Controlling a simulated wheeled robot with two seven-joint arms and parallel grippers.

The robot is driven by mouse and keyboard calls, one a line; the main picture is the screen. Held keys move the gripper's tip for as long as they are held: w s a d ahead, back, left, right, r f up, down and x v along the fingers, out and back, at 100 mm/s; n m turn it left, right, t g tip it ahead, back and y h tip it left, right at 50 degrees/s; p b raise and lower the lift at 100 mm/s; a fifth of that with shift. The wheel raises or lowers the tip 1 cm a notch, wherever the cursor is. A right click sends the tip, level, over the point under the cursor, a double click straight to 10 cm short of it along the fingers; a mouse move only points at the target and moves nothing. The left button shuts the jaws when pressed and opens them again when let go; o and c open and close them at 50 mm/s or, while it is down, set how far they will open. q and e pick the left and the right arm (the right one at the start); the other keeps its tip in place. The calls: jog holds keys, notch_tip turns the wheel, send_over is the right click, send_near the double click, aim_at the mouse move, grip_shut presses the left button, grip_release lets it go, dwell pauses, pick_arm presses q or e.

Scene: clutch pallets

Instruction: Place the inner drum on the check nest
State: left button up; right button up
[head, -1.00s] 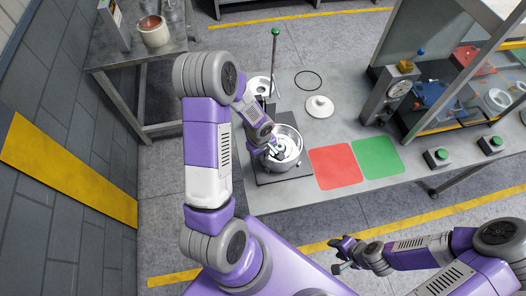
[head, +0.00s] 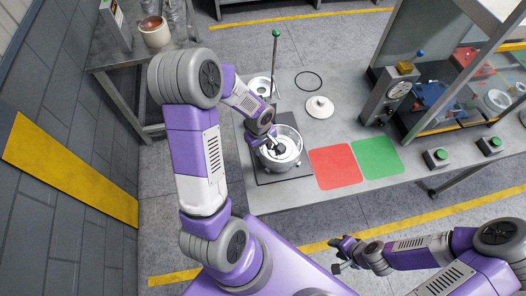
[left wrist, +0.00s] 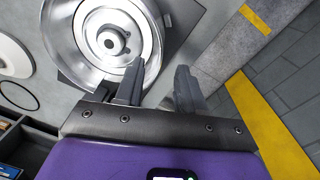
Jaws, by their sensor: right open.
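A round silver bowl (head: 297,141) stands on a dark square plate (head: 268,178) on the bench. In it sits a pale round part with a raised hub, perhaps the inner drum (head: 287,158); it shows clearly in the left wrist view (left wrist: 113,40). My left gripper (head: 279,148) is over the bowl. In the left wrist view its two fingers (left wrist: 158,88) are apart with nothing between them, one overlapping the bowl's rim and one outside it in the picture. I cannot tell which fixture is the check nest. My right gripper (head: 338,256) is open and empty in front of the bench.
A thin post with a green top (head: 276,33) rises behind the bowl, beside a pale ring-shaped part (head: 260,87). A white lid-like disc (head: 319,107) and black ring (head: 308,80) lie behind. Red (head: 335,166) and green (head: 376,157) mats lie to the right, with a dial gauge (head: 398,90) beyond.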

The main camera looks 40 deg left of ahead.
pick_arm(q)
notch_tip(320, 180, up, 6)
jog(key=shift+s, duration=0.15)
pick_arm(e)
jog(key=shift+r, duration=0.25)
dwell(0.3)
